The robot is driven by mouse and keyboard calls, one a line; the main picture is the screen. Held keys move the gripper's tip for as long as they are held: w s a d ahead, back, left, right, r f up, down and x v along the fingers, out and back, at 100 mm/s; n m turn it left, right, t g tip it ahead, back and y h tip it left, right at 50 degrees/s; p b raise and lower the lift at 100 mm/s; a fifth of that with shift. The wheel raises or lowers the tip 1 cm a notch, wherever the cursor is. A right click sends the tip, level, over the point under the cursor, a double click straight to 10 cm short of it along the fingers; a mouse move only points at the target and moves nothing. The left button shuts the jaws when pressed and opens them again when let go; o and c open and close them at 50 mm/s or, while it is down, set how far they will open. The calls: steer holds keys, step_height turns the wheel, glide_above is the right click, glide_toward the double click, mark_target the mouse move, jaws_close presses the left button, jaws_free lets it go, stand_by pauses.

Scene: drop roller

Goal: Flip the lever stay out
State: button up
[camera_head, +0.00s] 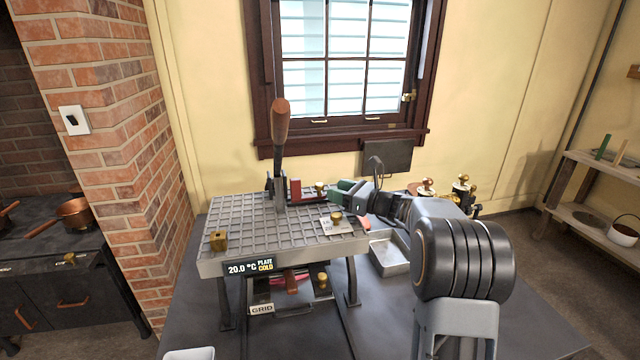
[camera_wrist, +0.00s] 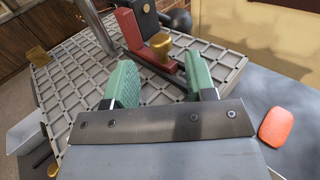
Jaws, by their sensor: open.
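A tall lever with a wooden handle (camera_head: 280,122) stands upright at the back of the gridded plate (camera_head: 240,240). A red part, which looks like the lever stay (camera_head: 295,189), stands beside the lever's foot, with a brass knob (camera_head: 320,188) to its right. In the wrist view the red part (camera_wrist: 133,38) lies beyond my fingers, and the brass knob (camera_wrist: 161,44) shows ahead of the gap between them. My gripper (camera_head: 342,189) is at the right of the knob; its green fingers (camera_wrist: 160,78) are apart with nothing between them. I cannot tell whether they touch anything.
A brass block (camera_head: 219,240) sits on the plate's front left, and a small plate with a brass knob (camera_head: 337,217) at its right. A metal tray (camera_head: 388,256) lies on the bench to the right. An orange object (camera_wrist: 275,126) lies right of my gripper. The window wall stands behind.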

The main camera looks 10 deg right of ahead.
mark_target(319, 184)
steer(key=x, duration=0.6)
steer(key=shift+w+a+p, duration=0.25)
steer(key=shift+a+p, duration=0.05)
steer(key=shift+p, duration=0.1)
steer(key=shift+c, duration=0.3)
jaws_close()
